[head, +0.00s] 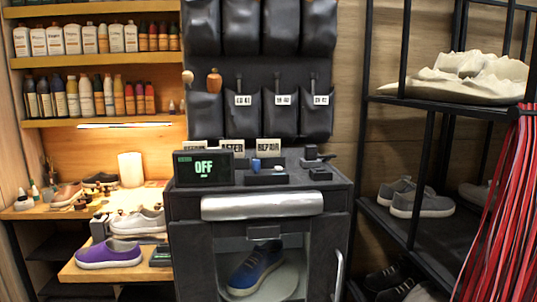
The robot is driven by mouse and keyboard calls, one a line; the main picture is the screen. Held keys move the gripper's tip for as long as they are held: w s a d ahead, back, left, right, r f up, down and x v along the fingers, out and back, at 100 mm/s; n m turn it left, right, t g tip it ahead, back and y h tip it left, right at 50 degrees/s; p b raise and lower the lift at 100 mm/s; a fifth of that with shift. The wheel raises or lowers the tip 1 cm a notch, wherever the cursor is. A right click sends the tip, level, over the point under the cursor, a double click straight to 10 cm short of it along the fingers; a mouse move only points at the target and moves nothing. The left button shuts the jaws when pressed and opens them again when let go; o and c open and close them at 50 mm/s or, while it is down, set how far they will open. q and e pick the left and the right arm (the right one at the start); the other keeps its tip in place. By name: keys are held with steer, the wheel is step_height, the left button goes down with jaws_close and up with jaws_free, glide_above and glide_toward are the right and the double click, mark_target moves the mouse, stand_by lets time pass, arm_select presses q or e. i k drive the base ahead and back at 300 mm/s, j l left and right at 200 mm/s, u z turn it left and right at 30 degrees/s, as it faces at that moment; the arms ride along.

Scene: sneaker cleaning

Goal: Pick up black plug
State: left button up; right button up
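Neither of my grippers shows in the head view. I cannot say for sure which item is the black plug. Small black pieces lie on top of the dark cabinet (190,240): one upright dark piece (311,152) near the back right and a low black block (320,173) in front of it. Either could be the plug, but they are too small to tell. A black tray-like base (268,179) with a small blue item (256,165) sits to their left.
A blue sneaker (255,268) is inside the cabinet, behind a door with a vertical handle (339,275). A purple shoe (108,253) lies on the wooden bench at left. A black shelf rack (425,225) with shoes and hanging red laces (497,215) stands at right.

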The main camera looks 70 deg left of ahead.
mark_target(310, 150)
steer(key=u, duration=1.95)
